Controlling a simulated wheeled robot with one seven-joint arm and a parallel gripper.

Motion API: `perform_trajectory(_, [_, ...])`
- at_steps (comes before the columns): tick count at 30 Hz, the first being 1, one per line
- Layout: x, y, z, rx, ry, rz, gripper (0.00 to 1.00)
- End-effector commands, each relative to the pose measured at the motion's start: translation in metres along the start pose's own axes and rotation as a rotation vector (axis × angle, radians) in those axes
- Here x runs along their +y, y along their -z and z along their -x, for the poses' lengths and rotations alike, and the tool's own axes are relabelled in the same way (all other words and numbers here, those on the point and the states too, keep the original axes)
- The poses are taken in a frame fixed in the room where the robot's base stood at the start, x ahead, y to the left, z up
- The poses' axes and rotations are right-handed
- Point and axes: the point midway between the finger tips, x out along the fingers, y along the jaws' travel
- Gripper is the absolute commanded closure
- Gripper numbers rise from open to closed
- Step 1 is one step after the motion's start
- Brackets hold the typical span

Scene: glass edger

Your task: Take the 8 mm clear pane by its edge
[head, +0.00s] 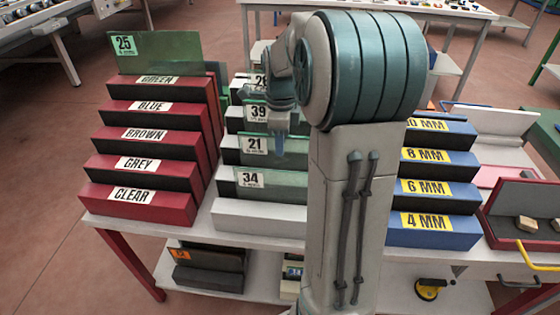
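Several clear panes stand in the stepped grey rack (262,217) in the middle of the table. Their edge labels read 39 (258,113), 21 (254,145) and 34 (250,178), and one more behind is partly hidden. The small print under the numbers is too small to read, so I cannot tell which pane is the 8 mm clear one. My gripper (279,146) points down over the rack, close to the pane labelled 21. I cannot tell whether it touches a pane or how far its fingers are apart. My arm hides the right part of the rack.
A red stepped rack (133,205) with colour names stands at left, holding a green pane (160,53) labelled 25. A blue rack (433,231) with thickness labels stands at right. A red-edged tray (519,207) with blocks lies farther right. A lower shelf (270,286) holds dark boxes.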

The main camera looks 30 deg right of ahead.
Motion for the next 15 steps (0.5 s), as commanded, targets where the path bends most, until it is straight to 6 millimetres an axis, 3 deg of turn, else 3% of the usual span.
perform_trajectory(3, [0.0001,0.0002,-0.012,0.001,0.0,0.0,0.67])
perform_trajectory(11, [0.0001,0.0002,-0.014,0.001,0.001,0.001,0.67])
perform_trajectory(14, [0.0001,0.0002,-0.0139,0.001,0.001,0.001,0.95])
perform_trajectory(15, [0.0001,0.0001,-0.0139,0.001,0.001,0.001,1.0])
